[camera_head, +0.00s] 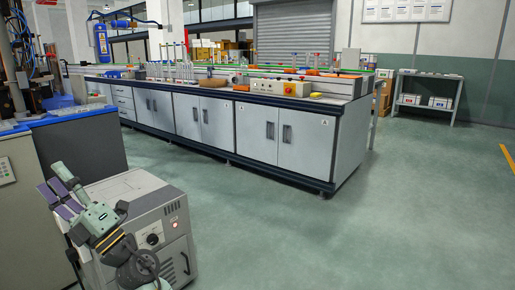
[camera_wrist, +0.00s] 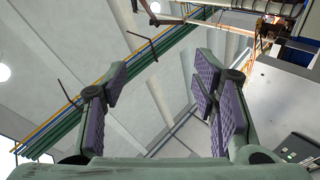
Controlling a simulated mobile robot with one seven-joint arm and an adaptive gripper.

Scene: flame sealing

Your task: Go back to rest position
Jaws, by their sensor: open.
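My gripper (camera_head: 57,186) is at the lower left of the head view, beside a grey boxy machine with a dial and a small red light. Its purple-padded fingers point up and to the left, and part of the arm covers the machine's left side. In the wrist view my gripper (camera_wrist: 163,78) is open, with a wide gap between the pads and nothing held. That view looks up at the ceiling.
The grey machine (camera_head: 182,245) stands close to my arm. A long lab bench (camera_head: 258,140) with glassware and a control box crosses the middle. A side table (camera_head: 428,107) stands at the back right. The green floor (camera_head: 380,230) at centre and right is clear.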

